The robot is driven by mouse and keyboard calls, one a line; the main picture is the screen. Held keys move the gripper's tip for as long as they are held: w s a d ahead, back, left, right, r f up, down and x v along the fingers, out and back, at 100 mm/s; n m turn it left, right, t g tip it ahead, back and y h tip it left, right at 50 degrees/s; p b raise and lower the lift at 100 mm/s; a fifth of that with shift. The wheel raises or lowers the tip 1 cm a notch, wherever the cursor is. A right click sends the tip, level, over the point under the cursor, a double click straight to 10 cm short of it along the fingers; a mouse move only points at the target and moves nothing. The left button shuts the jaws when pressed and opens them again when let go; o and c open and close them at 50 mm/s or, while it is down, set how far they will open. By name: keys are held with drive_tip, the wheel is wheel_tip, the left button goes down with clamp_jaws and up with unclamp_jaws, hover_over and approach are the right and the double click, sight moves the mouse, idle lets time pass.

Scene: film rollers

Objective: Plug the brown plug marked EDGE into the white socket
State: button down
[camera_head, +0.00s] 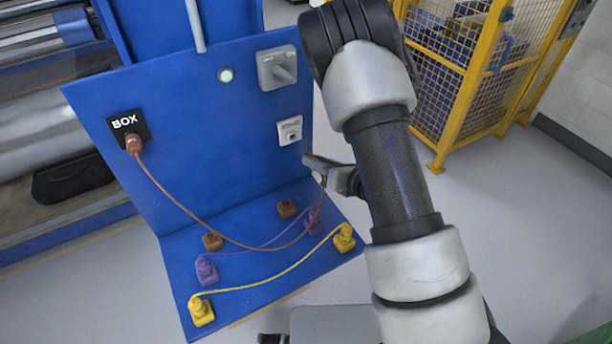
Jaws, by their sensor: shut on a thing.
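The white socket (289,130) is on the upright blue panel, below a grey rotary switch. My gripper (322,172) is just right of the panel, lower right of the socket and apart from it. It is shut on the brown plug, which is mostly hidden by the fingers; no EDGE marking can be read. The brown cable (190,215) leaves a brown connector (134,143) at the black BOX plate (126,123), sags over the blue shelf and rises to my gripper.
On the blue shelf (255,235), yellow plugs (201,310) (344,238) and purple plugs (206,270) (314,221) sit with their cables. Two brown holders (212,241) (287,208) stand there too. The grey switch (277,68) juts out above the socket. A yellow fence (470,80) stands behind right.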

drive_tip(key=shift+w+a, duration=0.6)
drive_tip(key=shift+w, duration=0.5)
drive_tip(key=shift+w+a, duration=0.6)
drive_tip(key=shift+w, duration=0.45)
drive_tip(key=shift+w+a, duration=0.6)
drive_tip(key=shift+w, duration=0.5)
drive_tip(key=shift+b, duration=1.5)
drive_tip(key=shift+w+a, duration=0.3)
drive_tip(key=shift+w, duration=0.3)
drive_tip(key=c, duration=1.4)
unclamp_jaws()
drive_tip(key=shift+c, duration=0.2)
